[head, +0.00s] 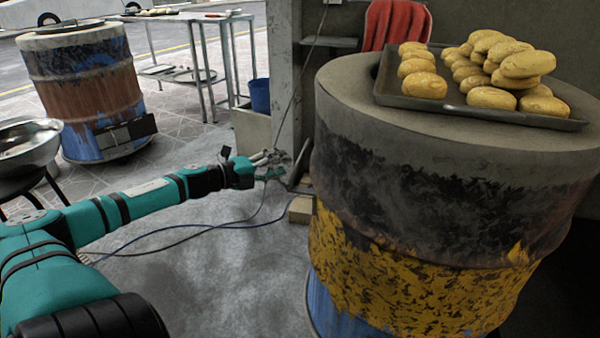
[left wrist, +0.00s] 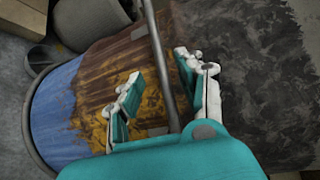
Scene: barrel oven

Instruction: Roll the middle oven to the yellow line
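A large barrel oven (head: 400,215) stands close on the right in the head view. Its top is grey, its side sooty black, then yellow, then blue at the bottom. In the left wrist view the barrel (left wrist: 240,75) fills the background. A dark bar (head: 299,166) shows at its left side. My left gripper (head: 282,164) is at this bar. In the left wrist view its fingers (left wrist: 162,72) are apart, with the bar (left wrist: 158,55) passing between them; contact is not clear. A thin yellow line (head: 180,48) runs along the far road edge. My right gripper is not in view.
A tray (head: 450,113) of bread rolls (head: 490,97) sits on the near oven. Another barrel oven (head: 85,85) stands far left, beside a metal bowl (head: 28,142). A metal table (head: 190,17) and blue bin (head: 260,96) stand behind. Cables (head: 190,228) cross otherwise open floor.

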